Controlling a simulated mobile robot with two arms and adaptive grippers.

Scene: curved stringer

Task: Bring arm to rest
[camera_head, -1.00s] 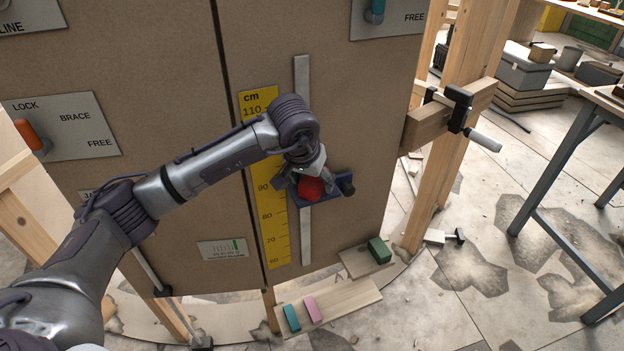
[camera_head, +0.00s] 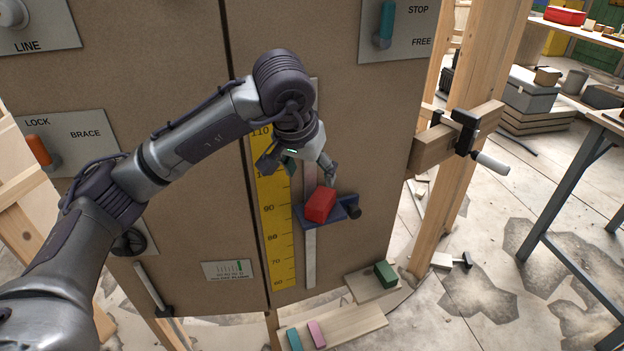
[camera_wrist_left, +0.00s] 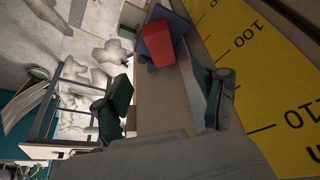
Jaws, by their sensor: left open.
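My left gripper (camera_head: 302,168) is open and empty in the head view, above and slightly left of a red block (camera_head: 320,204). The red block rests on a small blue shelf (camera_head: 340,212) that sits on a vertical metal rail (camera_head: 310,255) beside the yellow cm scale (camera_head: 270,215). In the left wrist view, the open fingers (camera_wrist_left: 165,98) stand apart, and the red block (camera_wrist_left: 158,46) lies beyond them, clear of both. My right gripper is not in view.
The brown panel (camera_head: 190,220) stands close behind my left arm, with lever plates (camera_head: 395,28) on it. A clamp (camera_head: 465,132) sticks out from the wooden frame at right. Green (camera_head: 385,273), teal (camera_head: 294,340) and pink (camera_head: 317,333) blocks lie on boards below.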

